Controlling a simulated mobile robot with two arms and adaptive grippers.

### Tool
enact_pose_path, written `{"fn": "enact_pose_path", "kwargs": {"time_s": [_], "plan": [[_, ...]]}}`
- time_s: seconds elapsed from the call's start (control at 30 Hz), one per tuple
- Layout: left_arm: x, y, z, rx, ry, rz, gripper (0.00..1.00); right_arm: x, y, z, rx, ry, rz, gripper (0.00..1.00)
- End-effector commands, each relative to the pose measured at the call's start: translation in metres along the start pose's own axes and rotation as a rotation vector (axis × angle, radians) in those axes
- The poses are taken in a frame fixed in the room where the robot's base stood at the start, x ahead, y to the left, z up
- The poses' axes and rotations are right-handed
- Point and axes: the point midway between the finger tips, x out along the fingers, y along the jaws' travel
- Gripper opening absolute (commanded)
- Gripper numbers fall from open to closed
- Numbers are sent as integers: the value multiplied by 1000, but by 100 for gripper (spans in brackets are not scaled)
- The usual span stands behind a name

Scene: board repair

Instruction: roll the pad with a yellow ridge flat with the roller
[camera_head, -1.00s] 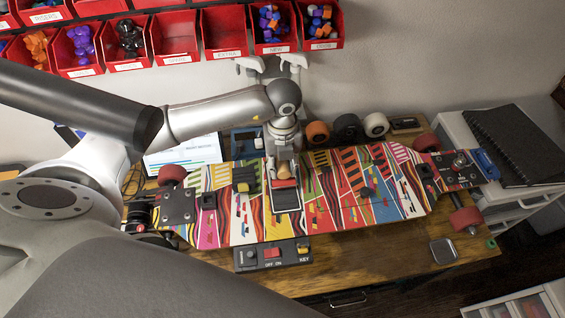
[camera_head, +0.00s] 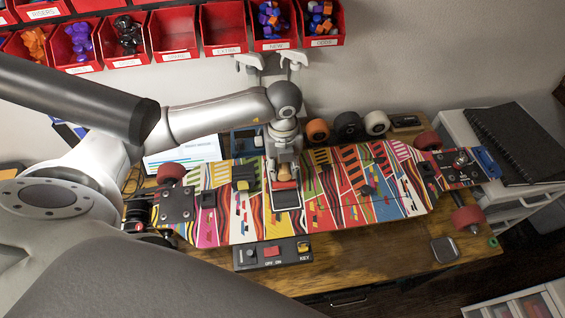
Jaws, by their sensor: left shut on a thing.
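My left gripper (camera_head: 284,170) points down over the middle of the colourful skateboard deck (camera_head: 336,213). It is shut on the roller (camera_head: 286,184), which shows a tan handle and a red part. A pale frame around a dark patch lies just below the red part; I cannot tell whether the roller touches the deck. A small dark pad with a yellow ridge (camera_head: 243,185) sits on the deck left of the roller, apart from it. My right gripper is not in view.
A switch box (camera_head: 272,254) stands at the deck's front edge. Loose wheels (camera_head: 347,126) stand behind the deck. Red bins (camera_head: 222,30) hang on the wall. A black notebook (camera_head: 515,142) lies at the right. The bench front (camera_head: 390,262) is mostly clear.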

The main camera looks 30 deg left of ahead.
Motion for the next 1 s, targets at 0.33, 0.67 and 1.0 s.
{"fn": "enact_pose_path", "kwargs": {"time_s": [0.33, 0.67, 1.0], "plan": [[-2, 0, -24, 1, 1, 0, 12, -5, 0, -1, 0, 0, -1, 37], [-1, 0, -35, 2, 0, 0, 12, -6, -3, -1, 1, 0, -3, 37], [2, 0, -57, 1, 1, 0, 12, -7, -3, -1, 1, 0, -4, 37]]}}
